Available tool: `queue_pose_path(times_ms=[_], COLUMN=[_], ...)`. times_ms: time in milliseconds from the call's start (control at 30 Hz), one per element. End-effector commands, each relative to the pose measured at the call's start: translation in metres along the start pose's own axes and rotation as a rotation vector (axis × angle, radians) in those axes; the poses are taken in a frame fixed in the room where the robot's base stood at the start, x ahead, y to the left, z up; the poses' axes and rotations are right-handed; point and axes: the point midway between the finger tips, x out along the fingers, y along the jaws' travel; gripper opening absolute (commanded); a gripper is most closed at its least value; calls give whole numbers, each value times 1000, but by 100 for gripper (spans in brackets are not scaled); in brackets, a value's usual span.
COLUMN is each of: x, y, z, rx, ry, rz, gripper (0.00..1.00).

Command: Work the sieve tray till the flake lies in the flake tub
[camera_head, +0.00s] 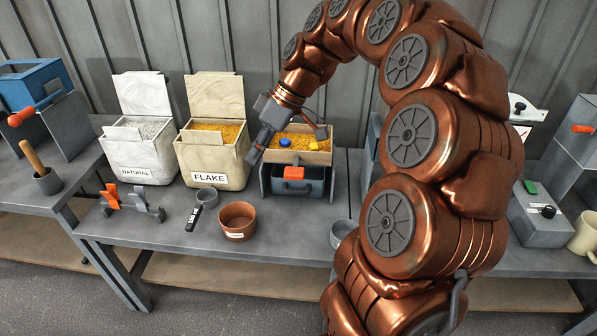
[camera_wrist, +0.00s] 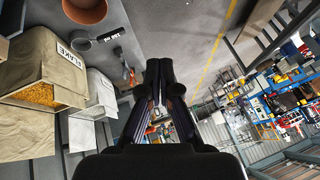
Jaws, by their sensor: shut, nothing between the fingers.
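The sieve tray (camera_head: 322,156) is a wooden-sided frame on a grey stand, holding yellow-orange flake with a blue piece and a yellow piece on top. I cannot tell which container is the flake tub. My gripper (camera_head: 254,158) is shut and empty at the tray's left side; its closed fingers (camera_wrist: 159,65) show in the wrist view.
A FLAKE bag (camera_head: 212,160) and a NATURAL bag (camera_head: 142,155) stand open left of my gripper. My arm hides part of the bench right of the tray.

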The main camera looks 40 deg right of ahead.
Motion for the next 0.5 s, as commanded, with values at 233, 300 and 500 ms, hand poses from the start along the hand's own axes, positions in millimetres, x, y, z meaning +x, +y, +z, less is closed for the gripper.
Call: queue_pose_path(times_ms=[233,300,500], x=[-27,-35,-54], y=[117,144,194], z=[36,52,92], rx=[-135,-169,-236], ry=[182,219,275], rz=[71,102,181], gripper=[0,0,0])
